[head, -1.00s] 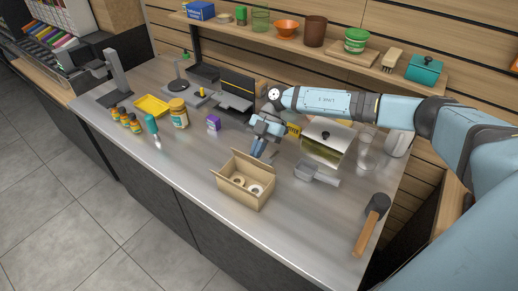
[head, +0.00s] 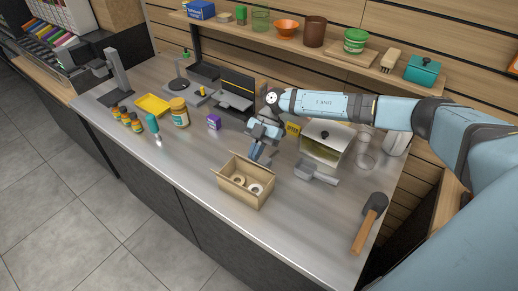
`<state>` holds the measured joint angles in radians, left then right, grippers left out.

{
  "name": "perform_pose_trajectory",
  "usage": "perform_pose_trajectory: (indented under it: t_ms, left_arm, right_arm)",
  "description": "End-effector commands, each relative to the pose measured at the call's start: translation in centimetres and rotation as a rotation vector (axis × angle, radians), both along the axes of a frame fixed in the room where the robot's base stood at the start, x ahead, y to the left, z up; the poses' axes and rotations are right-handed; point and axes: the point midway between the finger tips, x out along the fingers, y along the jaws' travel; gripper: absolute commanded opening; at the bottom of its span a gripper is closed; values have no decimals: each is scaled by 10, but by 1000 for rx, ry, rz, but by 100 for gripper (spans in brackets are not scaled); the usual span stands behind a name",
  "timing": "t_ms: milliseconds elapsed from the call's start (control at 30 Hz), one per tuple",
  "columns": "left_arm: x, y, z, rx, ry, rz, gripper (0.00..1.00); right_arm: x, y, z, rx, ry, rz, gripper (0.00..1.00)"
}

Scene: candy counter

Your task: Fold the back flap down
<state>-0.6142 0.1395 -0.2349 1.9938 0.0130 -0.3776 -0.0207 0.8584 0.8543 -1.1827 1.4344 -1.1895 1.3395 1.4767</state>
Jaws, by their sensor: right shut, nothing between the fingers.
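A small open cardboard box (head: 241,193) stands on the metal counter (head: 176,165) near its front edge. Two pale ring-shaped items lie inside it, one of them a roll (head: 255,189). My right gripper (head: 254,158) is shut and empty, pointing down at the box's back edge. Its tips are close to the back flap (head: 262,166); I cannot tell whether they touch it. The flap is partly hidden by the gripper and looks roughly upright. My left gripper is not in view.
A mallet (head: 368,222) lies at the right end.

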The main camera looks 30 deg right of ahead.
Motion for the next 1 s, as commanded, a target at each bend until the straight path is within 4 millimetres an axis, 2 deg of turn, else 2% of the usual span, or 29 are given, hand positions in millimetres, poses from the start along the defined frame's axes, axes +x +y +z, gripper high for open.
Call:
perform_pose_trajectory:
  t_ms: [1000]
  left_arm:
    - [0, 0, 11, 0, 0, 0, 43]
  right_arm:
    - [-4, 9, -8, 1, 0, 0, 0]
